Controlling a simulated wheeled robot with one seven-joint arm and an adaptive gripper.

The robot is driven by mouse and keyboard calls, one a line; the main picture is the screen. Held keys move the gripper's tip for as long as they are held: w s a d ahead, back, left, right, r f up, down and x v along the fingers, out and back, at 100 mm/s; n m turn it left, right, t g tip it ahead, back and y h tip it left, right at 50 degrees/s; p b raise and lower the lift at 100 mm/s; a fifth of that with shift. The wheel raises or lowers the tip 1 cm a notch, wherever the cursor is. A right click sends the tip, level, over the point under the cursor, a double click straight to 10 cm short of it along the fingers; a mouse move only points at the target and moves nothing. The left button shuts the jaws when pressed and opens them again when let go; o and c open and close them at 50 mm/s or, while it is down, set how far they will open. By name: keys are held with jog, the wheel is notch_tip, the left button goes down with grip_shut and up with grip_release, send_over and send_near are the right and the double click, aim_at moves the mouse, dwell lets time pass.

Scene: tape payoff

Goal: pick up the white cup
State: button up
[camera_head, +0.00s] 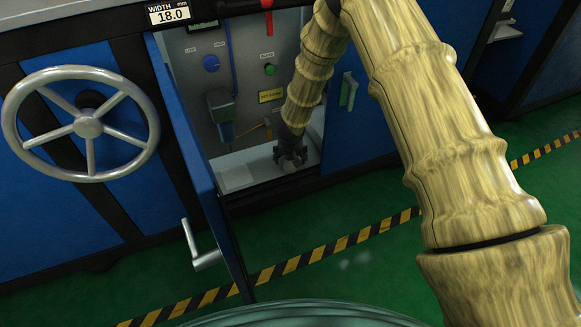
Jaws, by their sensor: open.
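My gripper (290,161) is dark and small in the view, pointing down inside the open cabinet. Its fingers are open, low over the cabinet's pale floor. A small pale rounded thing (291,167) shows at the fingertips. It may be the white cup, but it is mostly hidden by the fingers and too small to be sure. I cannot tell whether the fingers touch it. No other cup shows.
The cabinet's pale floor (257,172) has a light flat patch at left. The back panel (230,45) carries knobs and a dark box. A blue door (190,130) stands open at left, beside a handwheel (88,126). Striped tape (320,252) crosses the green floor.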

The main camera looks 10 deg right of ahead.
jog(key=shift+w+f, duration=0.15)
jog(key=shift+f, duration=0.25)
jog(key=c, duration=1.1)
jog(key=shift+c, duration=0.2)
jog(key=shift+r, duration=0.15)
